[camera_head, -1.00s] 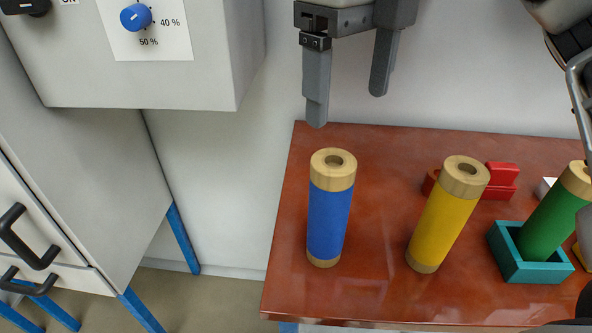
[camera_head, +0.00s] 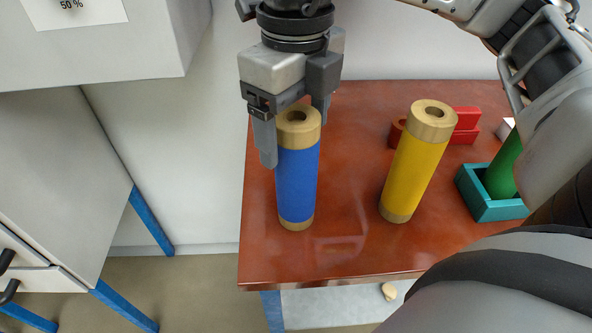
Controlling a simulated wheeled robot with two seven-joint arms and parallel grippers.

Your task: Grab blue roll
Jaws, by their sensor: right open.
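The blue roll (camera_head: 297,183) has wooden ends and stands upright on the reddish-brown table (camera_head: 345,245), near its left edge. My right gripper (camera_head: 294,135) points down at the top of the blue roll. Its fingers are apart, one in front and to the left of the roll's top, the other behind and to the right. I cannot tell whether either finger touches the roll. My left gripper does not show.
A yellow roll (camera_head: 416,165) stands to the right. Further right, a green roll (camera_head: 504,168) stands in a teal holder (camera_head: 489,208), partly hidden by my arm. A red part (camera_head: 467,122) lies behind the yellow roll. A grey cabinet (camera_head: 110,50) stands at the left.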

